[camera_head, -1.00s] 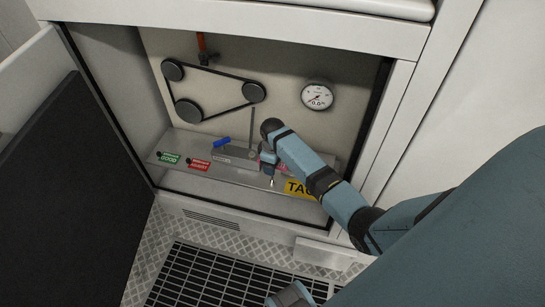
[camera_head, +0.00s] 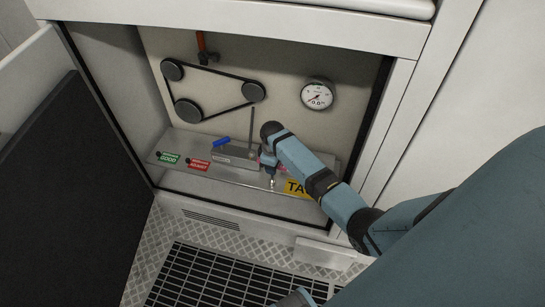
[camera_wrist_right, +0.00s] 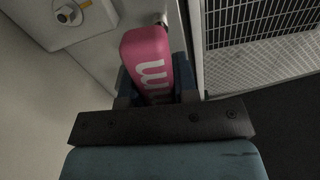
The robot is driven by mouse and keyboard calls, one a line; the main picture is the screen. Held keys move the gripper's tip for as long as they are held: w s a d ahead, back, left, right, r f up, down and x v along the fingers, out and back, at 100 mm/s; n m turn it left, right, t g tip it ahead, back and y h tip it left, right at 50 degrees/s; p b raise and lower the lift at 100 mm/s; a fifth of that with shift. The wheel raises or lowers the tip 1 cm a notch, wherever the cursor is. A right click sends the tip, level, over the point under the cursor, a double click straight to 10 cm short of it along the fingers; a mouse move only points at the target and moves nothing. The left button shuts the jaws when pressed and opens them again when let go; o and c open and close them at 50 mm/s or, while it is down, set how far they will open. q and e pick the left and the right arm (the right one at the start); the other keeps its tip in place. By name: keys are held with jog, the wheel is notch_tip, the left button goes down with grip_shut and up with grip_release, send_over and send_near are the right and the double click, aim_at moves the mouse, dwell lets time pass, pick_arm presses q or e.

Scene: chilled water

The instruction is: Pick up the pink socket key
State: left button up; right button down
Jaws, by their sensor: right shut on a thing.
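The pink socket key (camera_wrist_right: 145,50) has a pink handle with white lettering, seen close up in the right wrist view. My right gripper (camera_wrist_right: 157,88) is shut on it, with dark fingers on both sides of the handle. In the head view my right gripper (camera_head: 269,163) is over the right part of the cabinet shelf and hides most of the key. A small metal tip (camera_head: 272,183) shows below it. I cannot tell whether the key touches the shelf.
Belt pulleys (camera_head: 187,110) and a gauge (camera_head: 317,94) are on the back panel. The open door (camera_head: 70,190) stands left.

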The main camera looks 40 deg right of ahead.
pick_arm(q)
jog(key=r+p, duration=0.1)
jog(key=p, duration=0.3)
jog(key=shift+s+a+r, duration=0.1)
jog(key=shift+r, duration=0.2)
pick_arm(e)
notch_tip(320, 180, up, 20)
jog(key=c, duration=1.6)
grip_release()
pick_arm(q)
jog(key=shift+a, duration=0.2)
pick_arm(e)
grip_shut()
